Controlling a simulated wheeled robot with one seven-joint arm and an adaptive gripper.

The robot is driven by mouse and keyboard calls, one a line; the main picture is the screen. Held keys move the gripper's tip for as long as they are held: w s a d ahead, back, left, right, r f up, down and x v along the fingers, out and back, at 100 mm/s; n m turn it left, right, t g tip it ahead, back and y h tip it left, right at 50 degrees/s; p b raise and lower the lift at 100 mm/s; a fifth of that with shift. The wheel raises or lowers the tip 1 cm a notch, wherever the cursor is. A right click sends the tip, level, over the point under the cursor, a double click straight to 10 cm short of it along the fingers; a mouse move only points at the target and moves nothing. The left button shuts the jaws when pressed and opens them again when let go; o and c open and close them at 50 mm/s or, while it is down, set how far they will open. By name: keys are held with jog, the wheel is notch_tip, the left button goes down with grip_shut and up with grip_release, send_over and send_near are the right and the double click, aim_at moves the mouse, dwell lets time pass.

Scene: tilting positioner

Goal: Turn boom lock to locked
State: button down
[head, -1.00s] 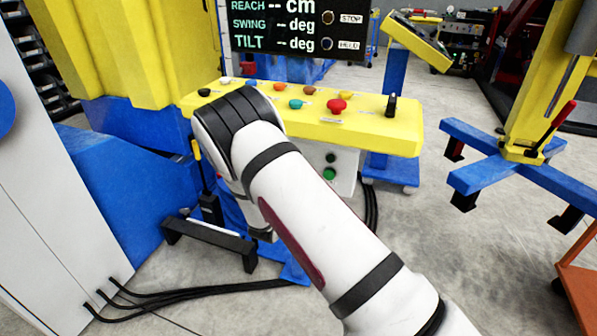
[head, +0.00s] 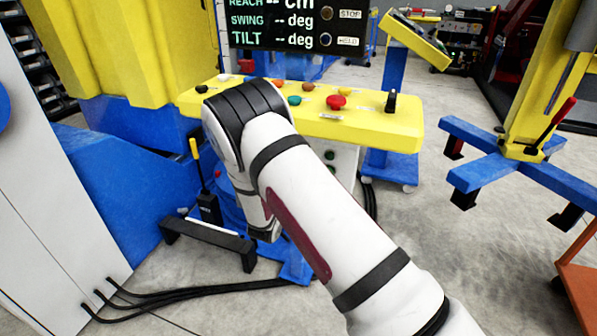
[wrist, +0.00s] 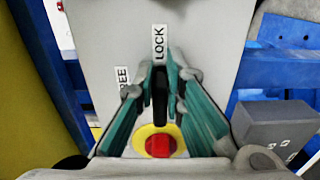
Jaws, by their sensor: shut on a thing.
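The boom lock is a black handle (wrist: 160,88) on a light grey panel (wrist: 110,25) in the wrist view. It stands nearly upright in the picture, with its upper end just below the LOCK label (wrist: 159,44). The FREE label (wrist: 123,80) is to its left, partly hidden by a finger. My gripper (wrist: 160,72) has its teal fingers on both sides of the handle and is shut on it. In the head view my own arm hides the handle and the fingers.
A red button on a yellow ring (wrist: 158,146) sits below the handle, between the fingers. A yellow console (head: 370,125) with coloured knobs stands beyond my arm. A black-and-yellow lever (head: 196,160) is at left. Blue legs (head: 510,175) stand on the floor at right.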

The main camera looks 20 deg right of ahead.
jog(key=shift+f, duration=0.1)
jog(key=c, duration=1.7)
grip_release()
jog(key=shift+o, duration=0.2)
jog(key=v, duration=1.2)
jog(key=shift+s, duration=0.15)
